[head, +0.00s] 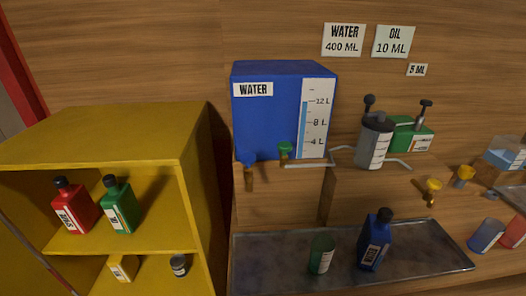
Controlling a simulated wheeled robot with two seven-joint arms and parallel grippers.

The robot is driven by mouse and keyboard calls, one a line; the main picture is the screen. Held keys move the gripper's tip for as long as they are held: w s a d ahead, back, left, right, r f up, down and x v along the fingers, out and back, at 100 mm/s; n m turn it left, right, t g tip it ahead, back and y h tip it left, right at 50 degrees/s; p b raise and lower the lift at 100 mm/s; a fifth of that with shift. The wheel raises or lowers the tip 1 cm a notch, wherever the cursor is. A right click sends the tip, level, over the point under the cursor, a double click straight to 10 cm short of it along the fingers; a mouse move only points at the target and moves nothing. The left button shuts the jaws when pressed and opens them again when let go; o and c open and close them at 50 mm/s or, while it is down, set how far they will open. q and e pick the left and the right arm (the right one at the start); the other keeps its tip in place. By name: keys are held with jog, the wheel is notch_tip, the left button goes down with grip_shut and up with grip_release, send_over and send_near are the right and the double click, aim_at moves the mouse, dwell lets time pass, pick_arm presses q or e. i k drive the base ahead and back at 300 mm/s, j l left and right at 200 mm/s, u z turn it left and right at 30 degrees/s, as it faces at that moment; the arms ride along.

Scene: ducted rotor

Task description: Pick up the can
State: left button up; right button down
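Several things could be the can, and I cannot tell which one is meant. A green cylinder (321,255) with a white label stands in the metal tray, left of a blue bottle (375,242). A grey cylinder (374,143) with a dark knob on top and a marked scale stands on the wooden ledge, in front of a green container (408,134). Neither of my grippers is in view, and nothing in view is held.
A blue water tank (265,125) stands on the ledge (275,207) behind the metal tray (440,268). A yellow shelf (110,133) at left holds red (75,207) and green (118,207) bottles. Cups (486,235) stand at right. The tray's left part is bare.

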aim_at(375, 239)
jog(key=z, duration=1.25)
